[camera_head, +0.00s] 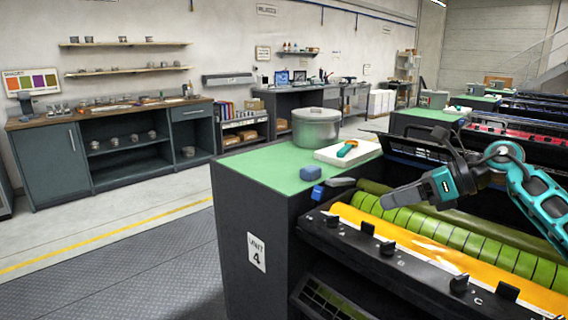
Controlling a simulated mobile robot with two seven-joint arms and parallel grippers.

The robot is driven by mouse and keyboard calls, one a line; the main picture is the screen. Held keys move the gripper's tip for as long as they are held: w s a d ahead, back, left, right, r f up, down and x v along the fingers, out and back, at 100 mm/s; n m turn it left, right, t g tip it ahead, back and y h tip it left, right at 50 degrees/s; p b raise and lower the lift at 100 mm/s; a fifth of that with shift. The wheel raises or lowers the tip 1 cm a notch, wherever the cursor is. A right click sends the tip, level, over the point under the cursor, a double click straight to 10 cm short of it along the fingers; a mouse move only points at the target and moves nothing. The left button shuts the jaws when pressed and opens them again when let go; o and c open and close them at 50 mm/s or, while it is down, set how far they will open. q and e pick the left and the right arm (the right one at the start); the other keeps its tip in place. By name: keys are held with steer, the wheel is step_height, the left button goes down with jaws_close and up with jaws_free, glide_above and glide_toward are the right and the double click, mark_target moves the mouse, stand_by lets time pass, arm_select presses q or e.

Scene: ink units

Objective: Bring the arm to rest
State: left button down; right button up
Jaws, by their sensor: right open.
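My right arm comes in from the right edge, and its gripper (388,201) points left above the ink unit's rollers (440,232). The gripper is open, with nothing seen between its fingers. It looks apart from the rollers, though its exact height is hard to tell. My left gripper is not in view.
The green-topped cabinet (258,170) marked Unit 4 bears a lidded grey pot (316,128), a white tray (330,155) with a teal-handled tool (347,148), and blue items (310,173). A black rail with clips (400,262) fronts the rollers. The floor at left is clear.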

steer(key=s+a+f+m+t+y, duration=0.5)
steer(key=a+f+m+t, duration=0.55)
steer(key=m, duration=0.65)
steer(key=s+d+f+m+g+h, duration=0.1)
steer(key=s+f+m+g+h, duration=0.4)
steer(key=s+f+m+h, duration=0.8)
steer(key=s+f+m, duration=0.9)
steer(key=f+m, duration=0.3)
steer(key=shift+s+d+f+m+h, duration=0.2)
steer(key=shift+d+m+h, duration=0.1)
steer(key=shift+m, duration=0.1)
steer(key=shift+w, duration=0.1)
